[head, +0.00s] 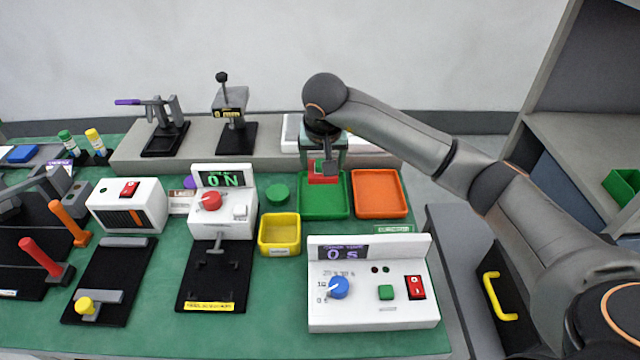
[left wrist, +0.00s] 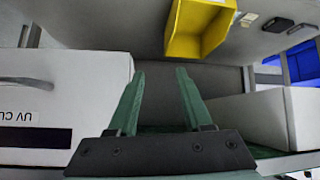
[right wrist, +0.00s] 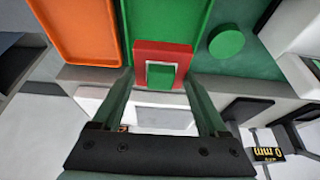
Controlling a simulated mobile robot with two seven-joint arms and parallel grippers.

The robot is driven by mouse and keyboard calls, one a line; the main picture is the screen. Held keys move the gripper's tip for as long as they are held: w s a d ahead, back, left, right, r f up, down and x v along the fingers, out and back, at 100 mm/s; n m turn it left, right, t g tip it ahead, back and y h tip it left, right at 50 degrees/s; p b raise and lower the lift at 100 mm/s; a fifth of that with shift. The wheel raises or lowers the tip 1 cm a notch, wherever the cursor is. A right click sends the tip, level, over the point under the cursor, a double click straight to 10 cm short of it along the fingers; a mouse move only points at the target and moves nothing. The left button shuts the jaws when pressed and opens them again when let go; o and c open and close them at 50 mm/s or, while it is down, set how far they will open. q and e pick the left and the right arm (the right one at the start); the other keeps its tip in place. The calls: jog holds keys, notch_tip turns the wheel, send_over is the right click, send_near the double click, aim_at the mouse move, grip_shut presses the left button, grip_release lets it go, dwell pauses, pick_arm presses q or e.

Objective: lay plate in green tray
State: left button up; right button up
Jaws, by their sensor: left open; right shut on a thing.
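A small red plate (head: 322,178) is held at the back end of the green tray (head: 338,205). In the right wrist view the plate (right wrist: 146,51) is red with a pale-edged green square on its face. My right gripper (head: 325,158) is shut on it, with the fingers on either side in the right wrist view (right wrist: 156,82). The plate overlaps the tray's back part in the head view; I cannot tell whether it touches the tray floor. My left gripper (left wrist: 157,72) is open and empty, and is outside the head view.
An orange tray (head: 379,193) stands right of the green tray, a green round piece (head: 278,193) to its left. A yellow bin (head: 280,234) and a white timer box (head: 372,300) are in front. A grey ledge (head: 265,150) runs behind. Left wrist view shows another yellow bin (left wrist: 183,45).

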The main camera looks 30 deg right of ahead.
aim_at(322, 195)
jog(key=shift+f, duration=3.1)
jog(key=shift+f, duration=0.15)
jog(key=o, duration=1.1)
jog(key=shift+c, duration=0.2)
jog(key=shift+r, duration=0.25)
jog(key=v, duration=1.1)
jog(key=shift+s+r+p, duration=0.2)
jog(key=shift+r+p, duration=0.1)
jog(key=shift+r, duration=0.05)
